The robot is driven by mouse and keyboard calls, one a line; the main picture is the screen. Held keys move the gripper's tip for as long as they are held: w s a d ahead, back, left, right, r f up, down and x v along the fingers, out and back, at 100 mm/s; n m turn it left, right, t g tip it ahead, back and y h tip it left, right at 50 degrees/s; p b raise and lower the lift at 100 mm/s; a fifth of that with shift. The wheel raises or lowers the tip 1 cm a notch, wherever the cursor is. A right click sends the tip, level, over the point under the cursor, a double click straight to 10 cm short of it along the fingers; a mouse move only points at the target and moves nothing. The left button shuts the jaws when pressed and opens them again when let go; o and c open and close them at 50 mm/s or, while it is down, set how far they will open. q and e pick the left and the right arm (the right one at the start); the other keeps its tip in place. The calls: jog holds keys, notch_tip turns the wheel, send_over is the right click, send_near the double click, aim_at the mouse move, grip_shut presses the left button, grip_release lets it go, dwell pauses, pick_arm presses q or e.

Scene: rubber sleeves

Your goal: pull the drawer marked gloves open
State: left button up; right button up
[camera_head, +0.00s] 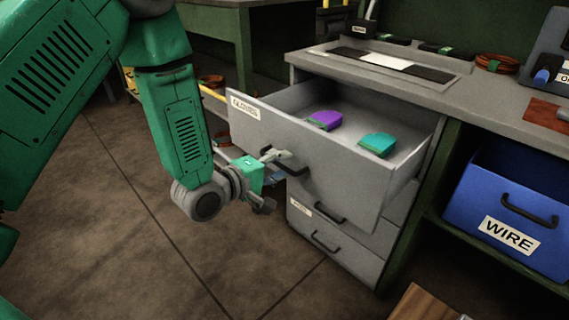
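The top drawer (315,178) of the grey cabinet stands pulled well out. The label (245,107) on its front is blurred but looks like GLOVES. A purple item (325,120) and a teal item (378,143) lie inside it. Its dark handle (296,168) is partly covered by my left gripper (272,180). The gripper's fingers are spread, one up at the handle and one lower down. I cannot tell whether the upper finger touches the handle. My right gripper is out of view.
Two shut drawers (318,226) with dark handles sit below the open one. A blue WIRE bin (512,205) stands on a shelf to the right. The worktop (480,100) above holds tools and cable coils. The floor (130,240) at left is clear.

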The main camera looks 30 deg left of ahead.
pick_arm(q)
jog(key=v, duration=1.1)
jog(key=shift+a, duration=0.3)
jog(key=shift+w+a+f, duration=0.1)
jog(key=shift+a+f, duration=0.1)
jog(key=shift+f, duration=0.05)
